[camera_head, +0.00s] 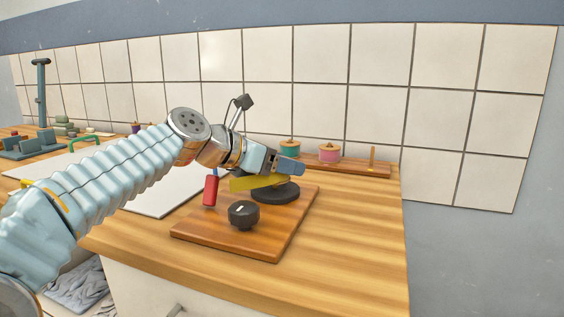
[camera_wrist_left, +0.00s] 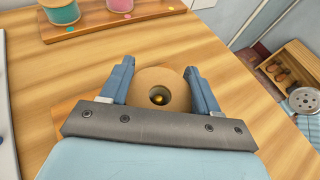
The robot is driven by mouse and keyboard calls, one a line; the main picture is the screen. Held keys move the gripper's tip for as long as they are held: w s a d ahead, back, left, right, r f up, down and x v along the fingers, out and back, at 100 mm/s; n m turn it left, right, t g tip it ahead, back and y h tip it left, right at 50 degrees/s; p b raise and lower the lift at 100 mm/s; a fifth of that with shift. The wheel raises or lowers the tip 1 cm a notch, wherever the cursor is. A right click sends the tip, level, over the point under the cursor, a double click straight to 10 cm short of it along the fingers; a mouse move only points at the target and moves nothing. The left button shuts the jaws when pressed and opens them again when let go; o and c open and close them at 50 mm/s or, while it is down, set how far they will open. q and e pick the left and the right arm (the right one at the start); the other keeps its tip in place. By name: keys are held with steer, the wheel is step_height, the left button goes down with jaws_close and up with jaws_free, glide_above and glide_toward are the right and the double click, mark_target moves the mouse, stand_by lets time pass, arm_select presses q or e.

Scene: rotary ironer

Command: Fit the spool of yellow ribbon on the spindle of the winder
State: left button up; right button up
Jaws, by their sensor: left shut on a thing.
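My left gripper (camera_head: 284,167) is shut on the spool of yellow ribbon (camera_head: 253,182), holding it over the black disc (camera_head: 276,194) of the winder (camera_head: 205,232). In the left wrist view, the fingers (camera_wrist_left: 159,70) grip opposite sides of the spool (camera_wrist_left: 178,88), whose tan end faces the camera. A small brass-coloured tip, apparently the spindle (camera_wrist_left: 158,98), shows inside its dark centre hole, off-centre toward the lower part. The spool's underside is hidden, so I cannot tell whether the spindle is inside it. The right gripper is not in view.
The winder has a black knob (camera_head: 243,214) in front and a red handle (camera_head: 210,190) at left. Behind, a wooden rack (camera_head: 352,168) holds a teal spool (camera_head: 290,147), a pink spool (camera_head: 330,152) and a bare peg (camera_head: 372,158). The counter right of the winder is clear.

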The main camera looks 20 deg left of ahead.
arm_select(q)
steer(key=o, duration=1.3)
steer(key=shift+r, duration=0.1)
step_height(320, 180, up, 3)
steer(key=p, duration=0.3)
steer(key=shift+r+p, duration=0.75)
steer(key=shift+r, duration=2.3)
